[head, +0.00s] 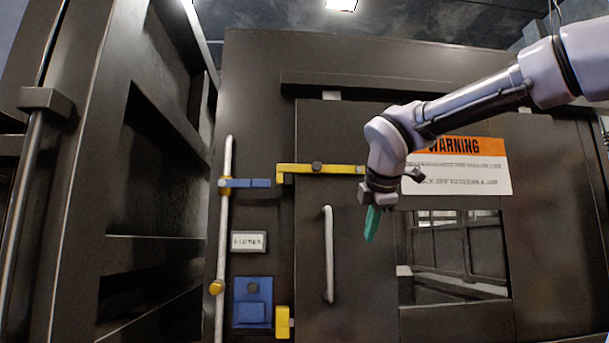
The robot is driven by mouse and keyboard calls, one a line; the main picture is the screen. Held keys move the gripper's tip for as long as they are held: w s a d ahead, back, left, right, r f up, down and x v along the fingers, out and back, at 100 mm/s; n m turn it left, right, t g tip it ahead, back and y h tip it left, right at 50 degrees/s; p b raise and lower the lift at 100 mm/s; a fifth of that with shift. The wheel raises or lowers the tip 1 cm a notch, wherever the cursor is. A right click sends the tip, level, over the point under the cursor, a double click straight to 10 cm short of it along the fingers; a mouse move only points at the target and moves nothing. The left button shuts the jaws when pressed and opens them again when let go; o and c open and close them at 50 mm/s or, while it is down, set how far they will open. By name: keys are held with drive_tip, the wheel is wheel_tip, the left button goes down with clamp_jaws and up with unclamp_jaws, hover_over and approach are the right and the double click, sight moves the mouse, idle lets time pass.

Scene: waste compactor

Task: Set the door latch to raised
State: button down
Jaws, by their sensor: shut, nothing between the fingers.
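The likely door latch is a yellow bar (340,169) lying level across the upper left of the dark door (350,270). It has a dark round bolt near its middle, and its left end is at a yellow catch (281,174) on the frame. Its right end reaches my wrist, which may hide part of it. My gripper (372,225) has teal fingers pointing down, shut and empty. It is in front of the door, below and right of the bar's right end. I cannot tell how far it is from the door surface.
A vertical metal handle (328,254) is left of my gripper. A window opening (455,258) and warning sign (470,180) are to the right. A vertical rod (223,240), blue arm (248,183), blue box (252,287) and lower yellow bracket (283,322) are left.

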drive_tip(key=w+a+r+n+t, duration=0.3)
drive_tip(key=w+a+r+n, duration=0.2)
drive_tip(key=a+r+n, duration=0.4)
drive_tip(key=n+t, duration=0.2)
drive_tip(key=n, duration=0.6)
approach(303, 180)
drive_tip(key=s+f, duration=0.3)
drive_tip(key=s, duration=0.1)
drive_tip(key=shift+w, duration=0.15)
drive_tip(key=x, duration=0.9)
drive_tip(key=shift+w, duration=0.15)
drive_tip(key=r, duration=0.3)
drive_tip(key=shift+w, duration=0.25)
drive_tip(key=shift+r, duration=0.45)
